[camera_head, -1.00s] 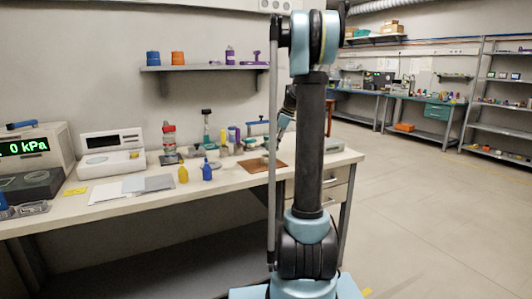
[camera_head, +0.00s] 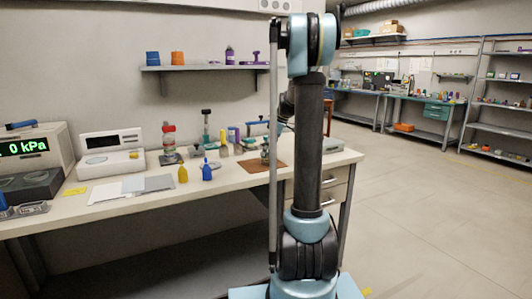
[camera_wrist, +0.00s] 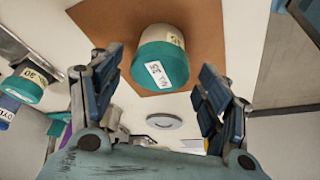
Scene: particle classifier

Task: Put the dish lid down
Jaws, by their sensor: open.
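My gripper (camera_wrist: 160,62) is open in the wrist view, one finger at each side. A round container (camera_wrist: 164,60), cream and teal with a label, shows between the fingertips and rests on a brown mat (camera_wrist: 105,25). I cannot tell how far the fingertips are from it. A small pale round disc (camera_wrist: 164,120) lies lower, between the finger bases in the picture, apart from the container. It may be the dish lid, but I cannot be sure. In the head view the mat (camera_head: 250,168) lies on the bench's right part; my arm hides my gripper.
A second teal-and-cream container (camera_wrist: 22,90) is at the left of the wrist view. On the bench (camera_head: 130,208) stand a yellow bottle (camera_head: 183,174), a blue bottle (camera_head: 207,171) and a white scale (camera_head: 110,152). A wall shelf (camera_head: 205,68) hangs above. Open floor lies right.

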